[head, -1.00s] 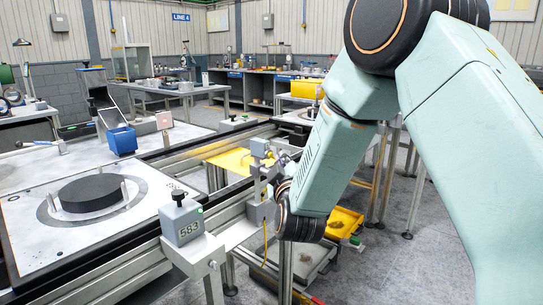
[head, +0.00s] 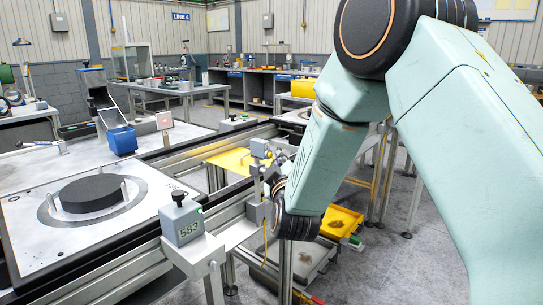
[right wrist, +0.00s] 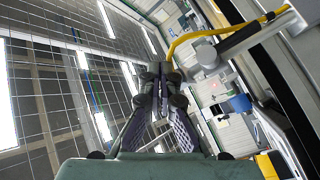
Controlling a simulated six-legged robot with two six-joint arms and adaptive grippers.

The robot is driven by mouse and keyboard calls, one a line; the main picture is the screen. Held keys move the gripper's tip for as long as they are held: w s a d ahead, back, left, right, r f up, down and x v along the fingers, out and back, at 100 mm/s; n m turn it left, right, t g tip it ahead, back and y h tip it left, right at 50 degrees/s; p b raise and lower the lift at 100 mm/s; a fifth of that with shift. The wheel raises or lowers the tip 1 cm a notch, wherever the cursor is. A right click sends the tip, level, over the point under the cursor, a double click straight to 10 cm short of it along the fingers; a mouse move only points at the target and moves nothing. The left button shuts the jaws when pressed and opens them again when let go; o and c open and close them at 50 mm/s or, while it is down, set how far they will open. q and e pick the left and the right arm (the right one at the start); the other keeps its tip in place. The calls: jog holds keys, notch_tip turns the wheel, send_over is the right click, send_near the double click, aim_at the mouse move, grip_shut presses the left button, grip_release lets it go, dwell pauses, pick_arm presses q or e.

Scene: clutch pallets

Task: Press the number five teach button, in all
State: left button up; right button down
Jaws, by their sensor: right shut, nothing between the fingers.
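No button marked five can be read in either view. My right gripper (head: 279,165) is by that post, largely hidden by my wrist; contact cannot be told. In the right wrist view, my right gripper (right wrist: 160,72) is shut and empty. My left gripper is out of view.
A pallet with a black disc (head: 90,193) rests on the near conveyor. A blue bin (head: 122,141) stands behind it. Yellow trays (head: 340,222) lie low beyond my wrist. The conveyor's aluminium rail (head: 115,277) runs along the near side. Grey floor is open at right.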

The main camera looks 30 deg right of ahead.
jog(key=shift+w+a, duration=0.2)
jog(key=shift+w, duration=0.3)
dwell(0.8)
jog(key=shift+s+d, duration=0.1)
jog(key=shift+s+d+p, duration=0.3)
jog(key=shift+s+p, duration=0.1)
jog(key=shift+s, duration=0.4)
jog(key=s, duration=0.1)
jog(key=s+d+p, duration=0.1)
jog(key=s, duration=0.1)
jog(key=s+d, duration=0.1)
jog(key=shift+s+p, duration=0.3)
jog(key=shift+p, duration=0.05)
jog(key=shift+a, duration=0.1)
dwell(0.5)
